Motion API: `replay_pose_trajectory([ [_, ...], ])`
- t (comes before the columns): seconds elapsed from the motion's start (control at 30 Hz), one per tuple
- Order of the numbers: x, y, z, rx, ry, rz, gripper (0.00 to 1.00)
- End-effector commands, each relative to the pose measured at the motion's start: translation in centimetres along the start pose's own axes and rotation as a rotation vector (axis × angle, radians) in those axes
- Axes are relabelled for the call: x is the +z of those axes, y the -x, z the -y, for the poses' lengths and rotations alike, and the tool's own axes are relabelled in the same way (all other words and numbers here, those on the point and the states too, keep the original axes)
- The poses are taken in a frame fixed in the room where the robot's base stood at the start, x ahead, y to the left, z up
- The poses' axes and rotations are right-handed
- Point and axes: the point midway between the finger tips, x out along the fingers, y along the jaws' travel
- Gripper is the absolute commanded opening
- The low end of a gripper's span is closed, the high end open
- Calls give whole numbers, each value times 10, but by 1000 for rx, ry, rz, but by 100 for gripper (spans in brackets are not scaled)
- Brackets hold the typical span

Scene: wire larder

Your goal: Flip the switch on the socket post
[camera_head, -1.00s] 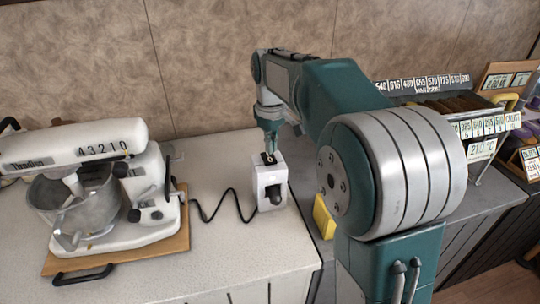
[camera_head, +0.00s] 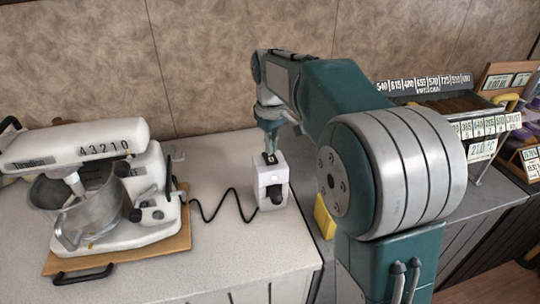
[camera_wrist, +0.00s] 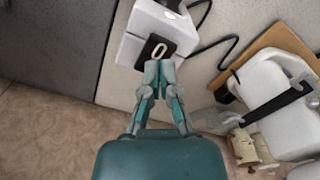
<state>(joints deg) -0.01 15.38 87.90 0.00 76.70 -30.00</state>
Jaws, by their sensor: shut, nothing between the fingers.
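The socket post (camera_head: 271,184) is a white upright block on the pale counter, with a black plug in its front face. On its top is a black rocker switch (camera_wrist: 157,48) with a white oval mark, clear in the wrist view. It also shows small in the head view (camera_head: 270,158). My gripper (camera_wrist: 159,68) is shut and empty, pointing down. Its fingertips are right at the switch's near edge in the wrist view; I cannot tell whether they touch it. In the head view my gripper (camera_head: 269,148) hangs just above the post's top.
A white stand mixer (camera_head: 90,190) with a metal bowl stands on a wooden board (camera_head: 130,250) to the left. A black cord (camera_head: 215,208) runs from it to the post. A yellow object (camera_head: 324,217) is right of the post. The counter's front is clear.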

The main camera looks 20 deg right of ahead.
Motion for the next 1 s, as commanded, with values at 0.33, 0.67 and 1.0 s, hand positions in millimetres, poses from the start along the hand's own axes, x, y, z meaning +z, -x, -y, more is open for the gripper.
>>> replay_pose_trajectory([
  [0.33,0,0,0,0,0,0,0],
  [0.67,0,-4,0,0,0,0,0],
  [1.0,0,-9,0,0,0,0,0],
])
